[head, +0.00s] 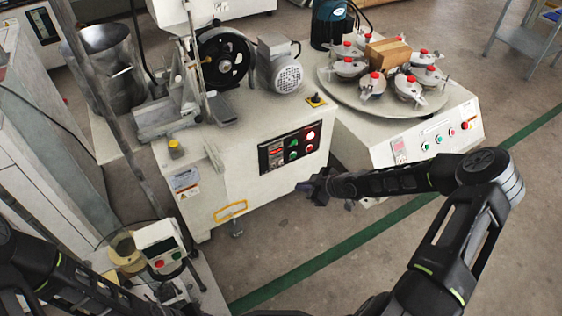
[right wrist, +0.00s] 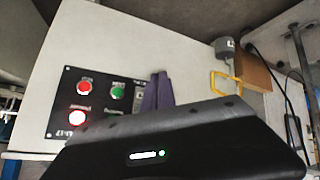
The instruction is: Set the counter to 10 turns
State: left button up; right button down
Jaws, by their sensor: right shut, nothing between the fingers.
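A black control panel (head: 290,147) is on the front of the middle cream machine, with red and green buttons and a small red-lit display at its left. The panel also shows, rotated, in the right wrist view (right wrist: 97,103). I cannot read a turn count, nor tell for sure which display is the counter. My right gripper (head: 318,187) is shut and empty, just below and right of the panel, apart from it. Its purple fingers (right wrist: 157,93) show beside the panel in the right wrist view. My left arm enters at the lower left; its gripper cannot be made out.
A machine with a round plate (head: 350,98) of several red-knobbed clamps stands at the right, with its own buttons and display (head: 398,145). A yellow handle (head: 230,210) juts from the middle machine. A small box with buttons (head: 160,245) stands lower left.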

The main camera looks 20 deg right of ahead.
aim_at(281, 162)
jog(key=w+a+b, duration=0.1)
jog(key=w+b, duration=0.2)
jog(key=w, duration=0.5)
jog(key=shift+w+a+b, duration=0.2)
jog(key=shift+w+b, duration=0.15)
jog(key=shift+w, duration=0.1)
dwell(2.0)
jog(key=shift+w, duration=0.35)
jog(key=shift+w+a+b, duration=0.1)
jog(key=shift+w+b, duration=0.25)
jog(key=shift+b, duration=0.15)
dwell(0.4)
jog(key=shift+s, duration=0.1)
jog(key=shift+s+p, duration=0.4)
jog(key=shift+s, duration=0.3)
